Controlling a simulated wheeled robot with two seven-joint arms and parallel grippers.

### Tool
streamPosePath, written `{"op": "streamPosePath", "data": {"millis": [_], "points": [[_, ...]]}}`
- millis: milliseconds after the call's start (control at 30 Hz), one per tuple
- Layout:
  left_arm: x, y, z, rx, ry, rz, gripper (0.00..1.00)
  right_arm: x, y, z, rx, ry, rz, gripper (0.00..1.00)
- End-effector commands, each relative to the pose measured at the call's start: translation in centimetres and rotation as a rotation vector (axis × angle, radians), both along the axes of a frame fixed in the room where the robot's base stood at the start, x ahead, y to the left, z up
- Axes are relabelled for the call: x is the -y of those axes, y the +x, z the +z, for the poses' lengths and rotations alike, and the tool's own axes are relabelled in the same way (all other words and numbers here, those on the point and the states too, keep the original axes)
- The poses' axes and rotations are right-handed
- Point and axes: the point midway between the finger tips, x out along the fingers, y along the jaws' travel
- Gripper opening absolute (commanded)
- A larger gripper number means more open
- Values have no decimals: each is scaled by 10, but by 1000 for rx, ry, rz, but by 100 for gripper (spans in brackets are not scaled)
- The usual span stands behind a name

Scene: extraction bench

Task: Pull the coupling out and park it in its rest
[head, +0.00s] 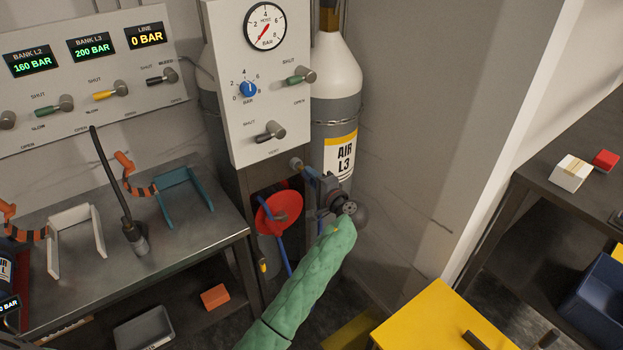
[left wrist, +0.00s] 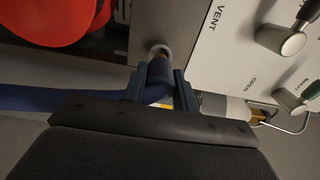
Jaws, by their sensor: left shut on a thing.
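My left gripper (head: 318,178) is at the lower front of the white gauge panel, at the end of my green-sleeved arm. In the left wrist view its two fingers (left wrist: 158,88) are closed around the blue coupling (left wrist: 158,72). The coupling's end meets the grey round port (left wrist: 160,50) below the panel; I cannot tell how deep it sits. The port also shows in the head view (head: 296,163). A blue hose (left wrist: 50,98) runs left from the coupling. I cannot tell which holder is the rest. My right gripper is out of view.
A red disc (head: 280,210) is left of the gripper. The AIR L3 cylinder (head: 338,85) stands close behind. On the metal bench are a teal cradle (head: 184,204) and a white cradle (head: 76,243). A yellow surface (head: 430,320) lies at front right.

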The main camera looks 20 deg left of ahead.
Motion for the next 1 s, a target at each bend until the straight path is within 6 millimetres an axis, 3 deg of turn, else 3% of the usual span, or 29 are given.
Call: {"op": "streamPosePath", "data": {"millis": [400, 1000], "points": [[0, 0, 0, 0, 0, 0, 0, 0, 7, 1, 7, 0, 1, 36], [0, 0, 0, 0, 0, 0, 0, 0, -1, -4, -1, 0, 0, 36]]}}
